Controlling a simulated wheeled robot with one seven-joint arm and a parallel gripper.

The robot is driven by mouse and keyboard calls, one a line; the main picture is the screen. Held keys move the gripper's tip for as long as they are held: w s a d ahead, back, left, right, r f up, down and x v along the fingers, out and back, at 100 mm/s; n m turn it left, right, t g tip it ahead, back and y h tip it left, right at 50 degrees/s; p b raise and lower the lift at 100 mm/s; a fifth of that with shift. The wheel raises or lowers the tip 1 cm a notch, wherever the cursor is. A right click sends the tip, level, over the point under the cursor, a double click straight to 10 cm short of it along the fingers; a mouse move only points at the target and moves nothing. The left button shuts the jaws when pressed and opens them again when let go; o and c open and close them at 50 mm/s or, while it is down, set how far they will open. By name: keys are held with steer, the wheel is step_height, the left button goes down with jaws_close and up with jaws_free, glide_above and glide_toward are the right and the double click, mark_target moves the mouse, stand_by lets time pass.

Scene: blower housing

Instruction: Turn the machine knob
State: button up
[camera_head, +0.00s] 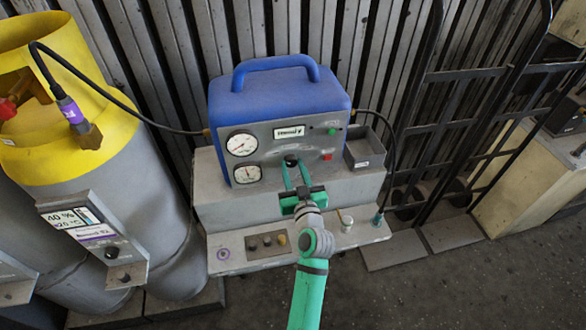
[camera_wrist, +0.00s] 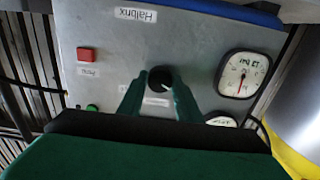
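The machine is a blue box (camera_head: 282,97) with a top handle and a grey front panel. Its round black knob (camera_head: 291,161) sits low in the middle of that panel. My gripper (camera_head: 295,175) reaches up to the panel with its two green fingers spread at the knob. In the wrist view, the black knob (camera_wrist: 160,78) shows between the tips of my gripper (camera_wrist: 160,88), one finger on each side. The fingers look apart from each other with the knob in the gap. I cannot tell whether they touch it. A label by the knob is partly hidden.
Two dial gauges (camera_head: 241,144) are left of the knob. A red button (camera_wrist: 88,54) and a green one (camera_head: 332,132) are on its other side. A small open grey box (camera_head: 364,152) stands at the right. A yellow-topped cylinder (camera_head: 70,110) with a hose stands left.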

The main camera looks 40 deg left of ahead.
stand_by(0.3)
steer(key=m, duration=0.6)
steer(key=shift+m, duration=0.4)
steer(key=m, duration=0.7)
steer(key=shift+s+a, duration=0.1)
steer(key=m, duration=0.5)
steer(key=shift+r+m, duration=0.1)
steer(key=shift+m, duration=0.2)
steer(key=m, duration=0.4)
steer(key=shift+m, duration=0.3)
